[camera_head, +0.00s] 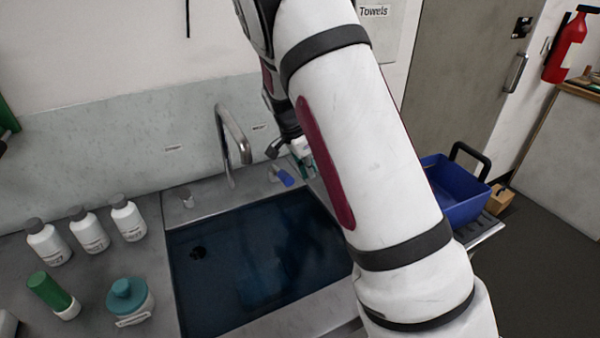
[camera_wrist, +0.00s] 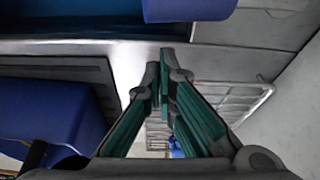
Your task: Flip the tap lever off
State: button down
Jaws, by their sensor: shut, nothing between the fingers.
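The curved metal tap spout (camera_head: 232,140) rises behind the sink in the head view. A small blue piece (camera_head: 283,177), which looks like the tap lever, sits on the sink's back ledge to the right of the spout. My gripper (camera_head: 303,166) is just right of this blue piece and partly hidden by my arm; I cannot tell whether they touch. In the wrist view my gripper (camera_wrist: 163,68) is shut, its green-padded fingers together with nothing between them.
The dark blue sink basin (camera_head: 250,260) lies in front. Several white bottles (camera_head: 88,232), a green-capped bottle (camera_head: 52,294) and a teal-lidded jar (camera_head: 129,300) stand left of it. A blue bin (camera_head: 455,195) stands at right. A small grey knob (camera_head: 185,197) is left of the spout.

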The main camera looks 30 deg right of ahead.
jog(key=v, duration=0.9)
jog(key=shift+w+d+r+b, duration=0.2)
jog(key=shift+d+r+b, duration=0.1)
jog(key=shift+r, duration=0.1)
